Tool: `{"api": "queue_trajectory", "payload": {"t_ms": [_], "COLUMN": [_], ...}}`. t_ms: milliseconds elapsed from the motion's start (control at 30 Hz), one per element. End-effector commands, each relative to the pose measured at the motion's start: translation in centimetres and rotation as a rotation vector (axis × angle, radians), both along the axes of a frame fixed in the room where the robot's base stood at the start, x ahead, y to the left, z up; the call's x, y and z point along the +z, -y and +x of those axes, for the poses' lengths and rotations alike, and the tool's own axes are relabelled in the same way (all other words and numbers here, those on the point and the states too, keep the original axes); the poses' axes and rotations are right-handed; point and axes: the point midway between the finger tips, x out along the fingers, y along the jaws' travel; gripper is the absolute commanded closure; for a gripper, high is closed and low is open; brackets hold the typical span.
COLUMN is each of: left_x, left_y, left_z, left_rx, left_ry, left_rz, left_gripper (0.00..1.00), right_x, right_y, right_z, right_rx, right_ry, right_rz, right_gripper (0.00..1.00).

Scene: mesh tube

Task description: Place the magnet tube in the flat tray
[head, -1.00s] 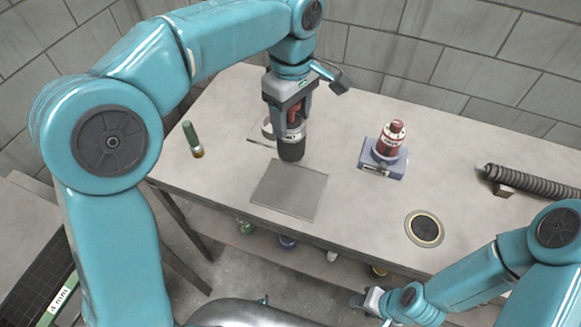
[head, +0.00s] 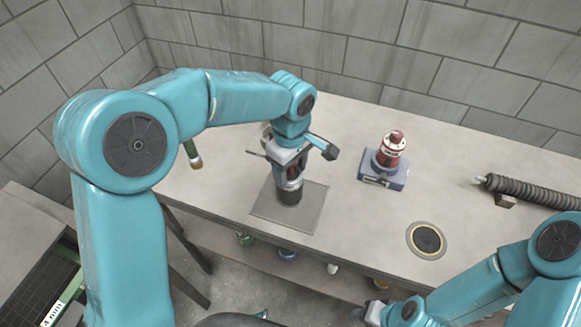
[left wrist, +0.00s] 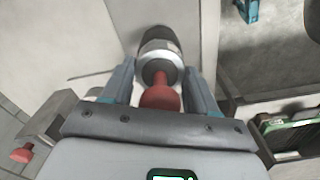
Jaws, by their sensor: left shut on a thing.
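My left gripper (head: 290,168) is shut on the magnet tube (head: 290,192), which has a black lower end, a silver band and a red knob. The tube is upright over the flat tray (head: 310,214), a thin grey square plate with a low edge. I cannot tell whether its lower end touches the tray. In the left wrist view the tube (left wrist: 160,46) points away between the two fingers, with its red knob near the palm. My right gripper (head: 372,312) is at the bottom edge, far from the tray; its jaws are not clear.
A red tube (head: 391,148) stands in a blue-grey base (head: 382,180) right of the tray. A round dark disc with a pale ring (head: 427,239) is near the front edge. A dark ribbed tube (head: 530,190) lies at right. A green-handled item (head: 191,153) is partly behind my left arm.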

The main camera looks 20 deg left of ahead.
Motion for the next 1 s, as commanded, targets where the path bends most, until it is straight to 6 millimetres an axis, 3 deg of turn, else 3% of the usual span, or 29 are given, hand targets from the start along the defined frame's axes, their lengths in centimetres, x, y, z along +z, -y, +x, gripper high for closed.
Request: {"api": "queue_trajectory", "payload": {"t_ms": [133,167,200,233,500,633,1000], "left_x": [-0.5,-0.4,-0.3,-0.3,-0.2,0.7,8.9], "left_y": [0.0,0.0,0.0,0.0,0.0,0.0,0.0], "left_z": [0.0,0.0,0.0,0.0,0.0,0.1,0.1], "left_rx": [0.000,0.000,0.000,0.000,0.000,0.000,0.000], "left_ry": [0.001,0.000,0.000,0.000,0.000,0.003,0.005], "left_rz": [0.000,0.000,0.000,0.000,0.000,0.000,-0.001], "left_gripper": [1.00,0.35,0.22,0.16,0.16,0.16,0.16], "right_x": [-0.5,-0.4,-0.3,-0.3,-0.2,0.1,0.5], "right_y": [0.0,0.0,0.0,0.0,0.0,0.0,0.0], "right_z": [0.0,0.0,0.0,0.0,0.0,0.0,0.0], "right_rx": [0.000,0.000,0.000,0.000,0.000,0.000,0.000], "right_ry": [0.000,0.000,0.000,0.000,0.000,0.000,0.000], "right_rz": [0.000,0.000,0.000,0.000,0.000,0.000,0.000], "right_gripper": [0.57,0.57,0.57,0.57,0.57,0.57,0.57]}}
